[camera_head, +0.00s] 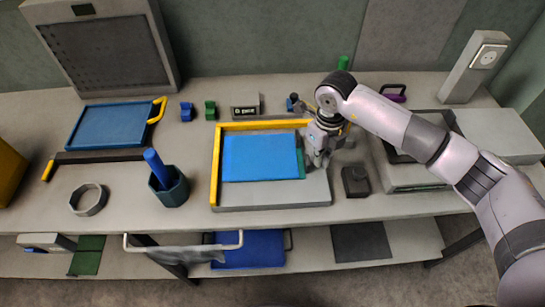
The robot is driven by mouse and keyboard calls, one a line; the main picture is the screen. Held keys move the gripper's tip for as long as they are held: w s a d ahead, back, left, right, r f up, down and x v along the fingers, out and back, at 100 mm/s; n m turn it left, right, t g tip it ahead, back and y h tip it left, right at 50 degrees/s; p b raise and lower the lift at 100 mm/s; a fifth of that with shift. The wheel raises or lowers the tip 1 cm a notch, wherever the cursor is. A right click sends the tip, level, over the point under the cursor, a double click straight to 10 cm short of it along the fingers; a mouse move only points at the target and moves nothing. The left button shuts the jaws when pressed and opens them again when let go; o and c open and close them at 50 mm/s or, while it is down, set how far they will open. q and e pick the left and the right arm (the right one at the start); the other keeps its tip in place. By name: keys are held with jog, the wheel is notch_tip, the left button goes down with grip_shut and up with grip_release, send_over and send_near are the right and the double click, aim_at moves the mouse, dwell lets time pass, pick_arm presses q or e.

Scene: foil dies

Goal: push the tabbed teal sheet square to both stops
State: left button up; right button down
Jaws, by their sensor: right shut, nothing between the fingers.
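A bright blue sheet (258,158) lies flat in a shallow grey tray (270,196). A dark teal strip (301,158), likely its tab, runs along its right edge. Yellow stops line the tray's left side (215,170) and back (262,125). The sheet's left edge is close to the left stop; a narrow gap shows at the back stop. I cannot tell whether the left edge touches. My right gripper (318,162) is shut and empty, pointing down at the right edge of the sheet by the teal strip. Contact is unclear. My left gripper is out of view.
A dark green cup (169,190) with a blue handle stands left of the tray, near a grey ring (88,199). A dark block (356,182) sits close on the right.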

aim_at(304, 167)
jog(key=shift+s+a+b, duration=0.1)
jog(key=shift+a+b, duration=0.3)
jog(key=shift+a, duration=1.6)
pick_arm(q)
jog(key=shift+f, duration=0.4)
pick_arm(e)
jog(key=shift+d, duration=0.1)
